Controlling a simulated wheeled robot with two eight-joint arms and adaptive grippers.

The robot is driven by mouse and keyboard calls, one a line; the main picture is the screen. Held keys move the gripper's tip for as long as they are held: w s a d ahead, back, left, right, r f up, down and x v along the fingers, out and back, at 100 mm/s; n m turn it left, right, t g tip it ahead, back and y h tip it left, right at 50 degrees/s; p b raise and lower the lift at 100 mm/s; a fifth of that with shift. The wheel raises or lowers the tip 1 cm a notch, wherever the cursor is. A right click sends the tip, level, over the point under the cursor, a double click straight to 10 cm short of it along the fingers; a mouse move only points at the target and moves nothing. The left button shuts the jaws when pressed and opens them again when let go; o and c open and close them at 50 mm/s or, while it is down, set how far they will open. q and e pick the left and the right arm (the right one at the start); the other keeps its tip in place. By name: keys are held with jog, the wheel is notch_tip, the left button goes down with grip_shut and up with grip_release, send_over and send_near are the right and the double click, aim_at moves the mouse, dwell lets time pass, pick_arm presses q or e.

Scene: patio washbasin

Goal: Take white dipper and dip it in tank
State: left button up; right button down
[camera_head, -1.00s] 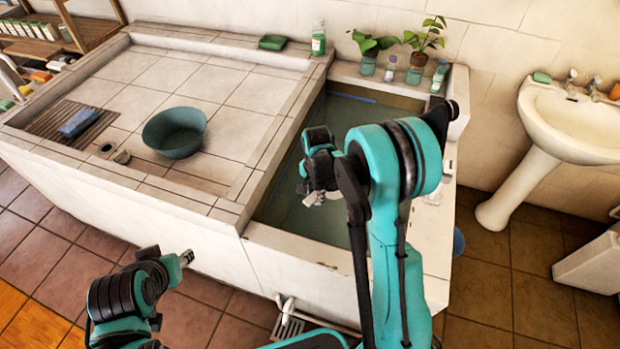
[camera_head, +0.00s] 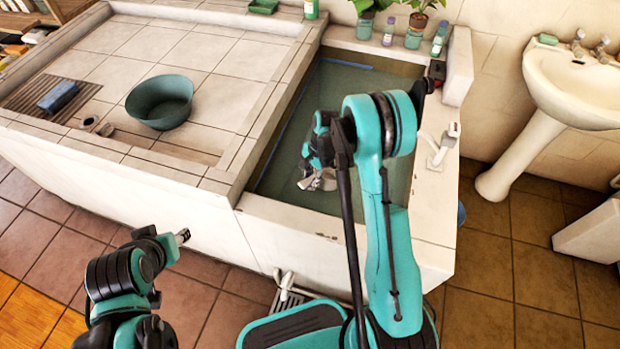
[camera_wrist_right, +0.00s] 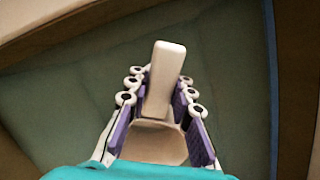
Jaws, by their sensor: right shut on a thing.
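The white dipper (camera_wrist_right: 163,82) shows in the right wrist view, with its pale handle between the purple-padded fingers. My right gripper (camera_wrist_right: 160,110) is shut on it. In the head view my right gripper (camera_head: 318,181) is over the tank (camera_head: 292,224), inside its rim as seen from above. A pale bit of the held dipper shows at the fingers. I cannot tell whether it touches the greenish water. My left gripper (camera_head: 183,237) is outside the tank, in front of the tiled counter; its fingers are too small to judge.
A white object (camera_head: 441,146) lies on the tank's right rim. A green basin (camera_head: 160,101) and a blue block (camera_head: 59,96) sit on the tiled counter (camera_head: 185,50). Potted plants and bottles line the back ledge. A white washbasin (camera_head: 580,90) stands at the right.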

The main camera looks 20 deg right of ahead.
pick_arm(q)
jog(key=shift+f+b, duration=1.95)
jog(key=shift+f, duration=0.3)
pick_arm(e)
notch_tip(320, 180, down, 9)
pick_arm(q)
jog(key=shift+r+p, duration=2.15)
jog(key=shift+p, duration=0.05)
pick_arm(e)
jog(key=shift+t+h, duration=0.3)
jog(key=shift+h, duration=0.3)
jog(key=shift+r, duration=4)
jog(key=shift+r, duration=0.1)
